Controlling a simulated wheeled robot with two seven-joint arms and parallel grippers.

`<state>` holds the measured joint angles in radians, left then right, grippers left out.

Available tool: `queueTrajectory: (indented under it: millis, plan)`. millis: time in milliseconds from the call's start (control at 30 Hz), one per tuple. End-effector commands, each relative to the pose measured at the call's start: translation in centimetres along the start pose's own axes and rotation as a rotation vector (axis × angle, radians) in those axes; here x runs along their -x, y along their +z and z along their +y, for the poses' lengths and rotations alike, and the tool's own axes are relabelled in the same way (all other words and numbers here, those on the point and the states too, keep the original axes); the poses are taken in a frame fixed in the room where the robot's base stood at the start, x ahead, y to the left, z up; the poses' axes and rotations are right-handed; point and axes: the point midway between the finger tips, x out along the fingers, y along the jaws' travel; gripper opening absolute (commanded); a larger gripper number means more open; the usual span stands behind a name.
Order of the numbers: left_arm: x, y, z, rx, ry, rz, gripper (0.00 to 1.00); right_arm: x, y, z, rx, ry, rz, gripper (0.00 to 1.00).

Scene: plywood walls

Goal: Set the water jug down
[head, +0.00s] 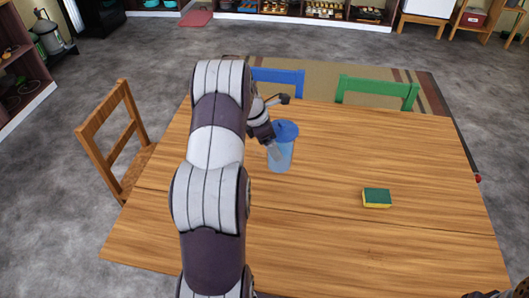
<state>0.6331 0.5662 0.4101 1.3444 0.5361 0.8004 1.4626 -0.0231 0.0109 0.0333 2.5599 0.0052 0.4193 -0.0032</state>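The water jug (281,155) is a clear bluish container with a blue lid, upright over the middle of the wooden table (330,240). My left arm reaches up from the bottom of the head view and hides part of the table. My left gripper (274,148) is at the jug's left side, its fingers overlapping the jug, and appears shut on it. Whether the jug's base touches the tabletop is hard to tell. Only a small dark part of my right arm shows at the bottom right corner; its gripper fingers are not visible.
A green and yellow sponge (376,198) lies on the table right of the jug. Wooden (120,140), blue (279,80) and green (377,91) chairs stand at the table's left and far edges. The tabletop around the jug and sponge is clear.

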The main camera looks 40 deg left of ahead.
Motion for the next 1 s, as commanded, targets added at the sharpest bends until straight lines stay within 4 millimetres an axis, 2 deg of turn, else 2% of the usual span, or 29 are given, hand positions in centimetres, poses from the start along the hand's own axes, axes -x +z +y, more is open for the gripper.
queueTrajectory:
  millis: [100,233,367,600,933,967,1000]
  plan:
    - [-0.4,-2.9,1.3,0.003,0.002,-0.001,0.35,0.4,0.0,0.0,0.000,0.000,0.000,0.43]
    - [-0.8,-4.8,2.2,0.001,0.003,-0.001,0.35,0.5,-0.1,0.0,0.000,0.000,0.000,0.43]
    - [-1.4,-5.6,2.4,-0.001,0.001,-0.002,0.35,0.6,-0.1,0.0,0.000,0.000,0.000,0.43]
    - [-4.7,-6.9,2.4,-0.002,0.001,-0.001,0.35,1.0,-0.1,0.0,0.000,0.000,0.000,0.43]
    - [-5.1,-7.0,2.4,-0.002,0.002,-0.001,0.35,0.7,-0.1,0.0,0.000,0.000,0.000,0.43]
    - [-5.1,-7.0,2.3,-0.002,0.000,0.000,1.00,0.8,-0.1,0.0,0.000,0.000,0.000,0.43]
    - [-5.1,-7.0,2.3,-0.002,0.000,0.000,1.00,0.8,-0.1,0.0,0.000,0.000,0.000,0.43]
